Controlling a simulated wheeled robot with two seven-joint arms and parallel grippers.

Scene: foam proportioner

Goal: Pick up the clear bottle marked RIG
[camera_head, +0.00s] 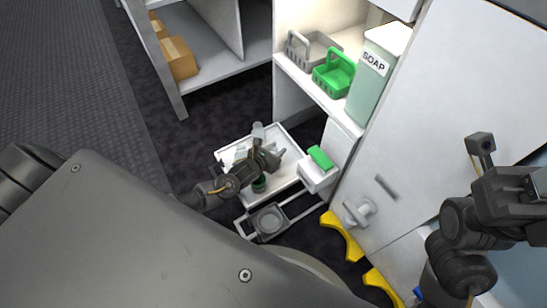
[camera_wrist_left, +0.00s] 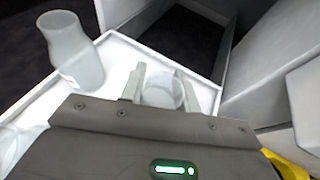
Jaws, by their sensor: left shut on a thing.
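My left gripper (camera_head: 268,157) is over the white tray (camera_head: 291,133). In the left wrist view, its two fingers (camera_wrist_left: 164,88) are shut on a clear round vessel (camera_wrist_left: 161,93), seen from above. No RIG marking is readable on it. Another clear bottle (camera_wrist_left: 74,52) stands on the tray, left of the fingers; a faint mark near its base is too small to read. A third clear vessel (camera_wrist_left: 12,145) is partly cut off at the lower left. My right gripper (camera_head: 513,190) is at the right edge, away from the tray; its jaw opening is unclear.
A white box with a green block (camera_head: 320,157) stands right of the tray. A shelf holds a grey basket (camera_head: 300,50), a green basket (camera_head: 333,75) and a SOAP container (camera_head: 370,85). Yellow pieces (camera_head: 343,235) are on the floor.

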